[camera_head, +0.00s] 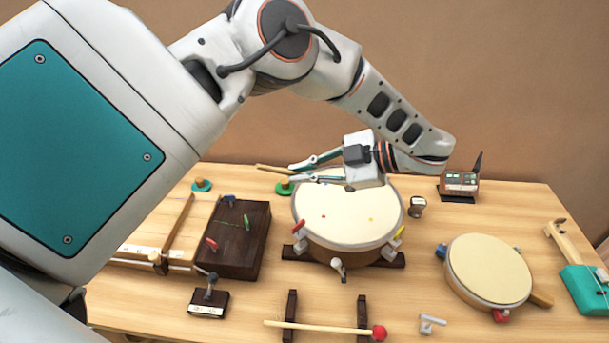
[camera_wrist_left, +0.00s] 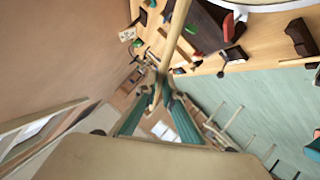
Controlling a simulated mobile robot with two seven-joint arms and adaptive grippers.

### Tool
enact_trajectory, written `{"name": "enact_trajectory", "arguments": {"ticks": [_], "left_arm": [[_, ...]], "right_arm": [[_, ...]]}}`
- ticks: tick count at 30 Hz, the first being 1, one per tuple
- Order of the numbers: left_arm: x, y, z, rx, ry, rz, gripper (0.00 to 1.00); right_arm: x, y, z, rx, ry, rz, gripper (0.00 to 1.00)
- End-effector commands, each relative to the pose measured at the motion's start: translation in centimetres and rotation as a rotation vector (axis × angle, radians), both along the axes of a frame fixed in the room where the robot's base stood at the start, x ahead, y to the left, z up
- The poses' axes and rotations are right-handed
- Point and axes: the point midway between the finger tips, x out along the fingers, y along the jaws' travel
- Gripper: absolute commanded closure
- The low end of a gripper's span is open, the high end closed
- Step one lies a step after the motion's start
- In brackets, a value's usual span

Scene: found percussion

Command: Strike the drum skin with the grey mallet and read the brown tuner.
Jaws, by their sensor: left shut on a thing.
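My left gripper (camera_head: 291,174) is shut on a thin wooden handle (camera_head: 272,168), taken to be the grey mallet's. The handle also shows between the fingers in the left wrist view (camera_wrist_left: 176,40). No grey head shows in either view. The gripper is above the back left rim of the large drum, whose cream skin (camera_head: 345,218) faces up. Whether anything touches the skin cannot be told. The brown tuner (camera_head: 460,184), with a dark upright piece and a small lit front, stands at the back right. Its reading is too small to make out. My right gripper is not in view.
A red-headed mallet (camera_head: 320,329) lies on two dark rests in front. A dark wooden box (camera_head: 234,240) with coloured pegs stands left. A smaller drum (camera_head: 488,270) lies right. A small round-topped item (camera_head: 418,206) stands between the large drum and the tuner.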

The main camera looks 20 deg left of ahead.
Motion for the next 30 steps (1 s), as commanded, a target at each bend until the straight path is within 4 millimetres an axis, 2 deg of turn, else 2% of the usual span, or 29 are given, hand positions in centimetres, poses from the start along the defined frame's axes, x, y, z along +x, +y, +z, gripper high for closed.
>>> {"name": "enact_trajectory", "arguments": {"ticks": [9, 13, 20, 30], "left_arm": [[2.4, 3.5, 1.8, -0.132, 0.024, -0.171, 1.0], [3.6, 4.4, 3.1, -0.192, 0.043, -0.272, 1.0], [4.7, 4.8, 4.6, -0.248, 0.074, -0.379, 1.0], [4.8, 4.7, 4.7, -0.25, 0.078, -0.388, 1.0]], "right_arm": [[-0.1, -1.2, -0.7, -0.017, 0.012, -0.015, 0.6], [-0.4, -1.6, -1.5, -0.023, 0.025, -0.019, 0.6], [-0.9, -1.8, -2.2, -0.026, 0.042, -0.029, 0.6], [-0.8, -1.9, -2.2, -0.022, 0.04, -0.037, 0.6]]}}
